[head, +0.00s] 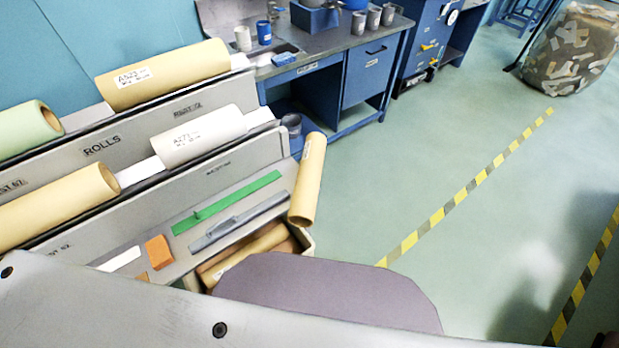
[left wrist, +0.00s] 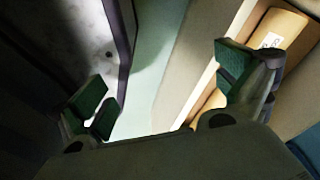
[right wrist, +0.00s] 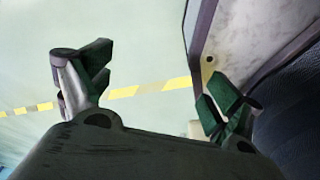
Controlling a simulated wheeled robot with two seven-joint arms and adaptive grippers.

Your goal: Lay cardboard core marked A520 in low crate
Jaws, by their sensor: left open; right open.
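A tan core (head: 165,75) with a label that seems to read A52-something lies on the top tier of the rack; its last character is unclear. A low crate (head: 308,241) at the rack's front end holds tan cores (head: 255,250). Another tan core (head: 307,185) stands tilted at the crate's corner, its label too small to read. In the left wrist view, my open left gripper (left wrist: 165,85) is empty, with a labelled tan core (left wrist: 275,38) beyond its right finger. My right gripper (right wrist: 155,80) is open and empty above the floor. Neither gripper shows in the head view.
The stepped rack (head: 105,150) also holds a white roll (head: 197,137), a green roll (head: 25,130) and another tan roll (head: 55,207). A green strip (head: 225,203), a grey tool (head: 240,220) and an orange block (head: 158,252) lie on its front ledge. Open floor (head: 400,170) lies right.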

